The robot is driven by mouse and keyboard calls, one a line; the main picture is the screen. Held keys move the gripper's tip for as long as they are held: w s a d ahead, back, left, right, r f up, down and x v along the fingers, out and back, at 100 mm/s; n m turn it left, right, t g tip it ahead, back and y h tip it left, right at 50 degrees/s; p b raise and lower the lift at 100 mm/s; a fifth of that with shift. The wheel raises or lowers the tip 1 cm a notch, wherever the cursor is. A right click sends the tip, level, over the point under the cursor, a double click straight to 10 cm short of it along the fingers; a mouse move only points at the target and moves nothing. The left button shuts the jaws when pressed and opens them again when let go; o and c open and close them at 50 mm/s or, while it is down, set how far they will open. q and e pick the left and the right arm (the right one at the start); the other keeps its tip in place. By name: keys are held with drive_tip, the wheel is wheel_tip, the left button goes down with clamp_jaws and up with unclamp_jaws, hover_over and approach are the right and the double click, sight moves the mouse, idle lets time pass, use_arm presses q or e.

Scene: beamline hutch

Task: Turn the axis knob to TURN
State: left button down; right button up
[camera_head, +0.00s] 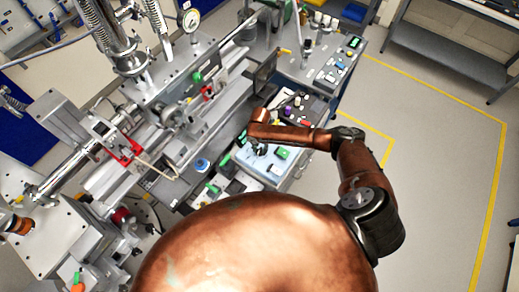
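My dark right gripper (257,149) is small and partly covered by the wrist, low over or at the box's upper left part. I cannot tell whether its fingers are open or shut, or whether they touch anything. The axis knob and its TURN mark cannot be made out; the gripper or wrist may hide them. My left gripper is not in view.
Another control box (338,68) with a green display stands farther along the bench. A dark panel with coloured knobs (300,108) lies between. Metal beamline equipment with a pressure gauge (191,20) fills the left. Grey floor with yellow lines (497,150) is free at right.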

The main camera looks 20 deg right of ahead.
sight(260, 151)
wheel_tip(260, 151, up, 12)
idle(0.6)
idle(0.5)
